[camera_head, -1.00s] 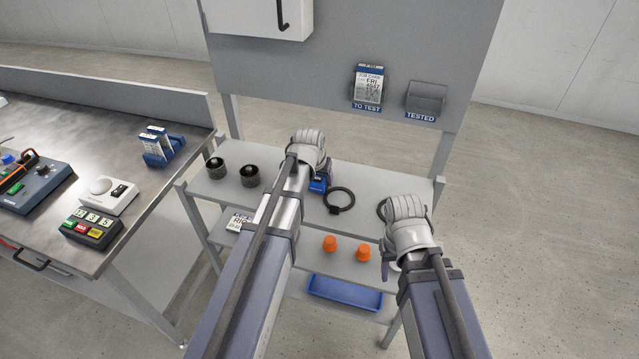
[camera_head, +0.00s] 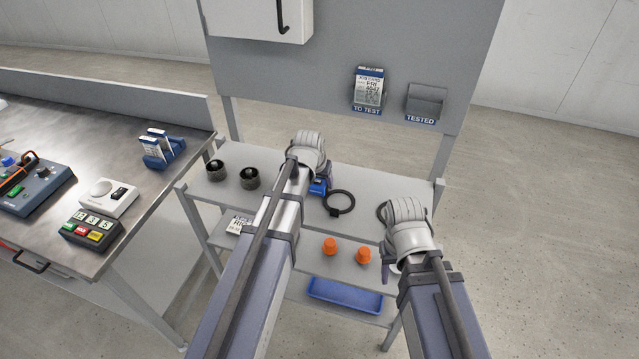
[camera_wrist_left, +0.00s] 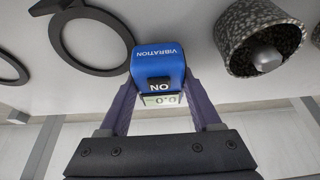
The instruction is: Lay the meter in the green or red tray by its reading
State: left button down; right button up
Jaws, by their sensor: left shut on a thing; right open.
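The meter is a blue block labelled VIBRATION (camera_wrist_left: 158,62), with an ON button and a small display that seems to read 0.0. In the left wrist view it sits between the fingers of my left gripper (camera_wrist_left: 165,105), which is shut on it. In the head view the meter (camera_head: 318,186) shows as a blue patch beside my left wrist, at the upper shelf of the stand; the left fingers are hidden there. My right gripper (camera_head: 390,262) is open and empty over the right end of the stand, mostly hidden by its wrist. No green or red tray is visible.
On the upper shelf (camera_head: 375,208) are a black ring (camera_head: 352,202) and two dark knurled cylinders (camera_head: 249,178). Two orange caps (camera_head: 330,246) sit on the shelf below, a blue tray (camera_head: 345,294) lower down. A workbench (camera_head: 125,145) with devices stands left.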

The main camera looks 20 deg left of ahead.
aim_at(319, 179)
pick_arm(q)
jog(key=shift+r, duration=0.15)
notch_tip(319, 179, up, 10)
jog(key=p, duration=1)
